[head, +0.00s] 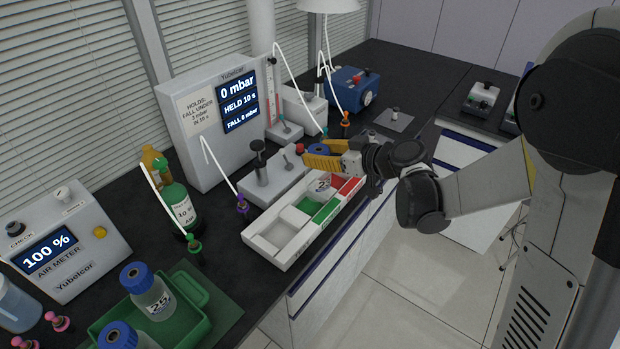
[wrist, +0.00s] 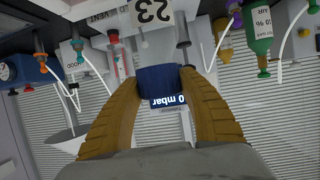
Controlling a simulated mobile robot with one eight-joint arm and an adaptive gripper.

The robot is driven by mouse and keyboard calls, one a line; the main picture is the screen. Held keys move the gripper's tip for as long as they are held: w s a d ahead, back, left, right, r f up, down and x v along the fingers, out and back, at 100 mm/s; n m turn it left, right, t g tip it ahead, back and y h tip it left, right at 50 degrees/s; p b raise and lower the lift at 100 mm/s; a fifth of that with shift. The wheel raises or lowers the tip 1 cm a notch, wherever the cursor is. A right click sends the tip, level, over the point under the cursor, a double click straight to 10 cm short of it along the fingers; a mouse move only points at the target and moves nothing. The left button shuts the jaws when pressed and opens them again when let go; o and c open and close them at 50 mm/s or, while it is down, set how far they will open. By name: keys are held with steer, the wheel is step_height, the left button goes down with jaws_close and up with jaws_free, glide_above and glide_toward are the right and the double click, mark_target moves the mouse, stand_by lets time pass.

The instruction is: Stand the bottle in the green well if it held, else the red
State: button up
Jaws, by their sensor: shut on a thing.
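My gripper (head: 322,158) is shut on the blue cap of a clear bottle (head: 320,189) labelled 23. In the wrist view the cap (wrist: 160,84) sits between both fingers, with the label (wrist: 151,11) above it. The bottle looks upright, over or in the white tray (head: 262,254); whether it touches is unclear. The tray's green well (head: 322,213) shows just in front of the bottle, the red well (head: 351,186) to its right.
A green crate (head: 190,314) with blue-capped bottles stands front left. A green bottle (head: 178,205) and an air meter (head: 62,250) are at left. A blue pump (head: 352,90) stands behind. Hoses hang over the bench. The bench's front edge runs beside the tray.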

mark_target(309, 171)
steer(key=shift+s+a+f+b, duration=0.1)
steer(key=shift+a+f+b, duration=0.05)
steer(key=shift+a+f, duration=0.4)
steer(key=shift+s+a+f+b, duration=0.15)
steer(key=shift+a+f, duration=0.15)
steer(key=shift+a, duration=0.3)
step_height(309, 171, down, 4)
steer(key=shift+w+r+b, duration=0.1)
steer(key=shift+b, duration=0.8)
steer(key=o, duration=1.4)
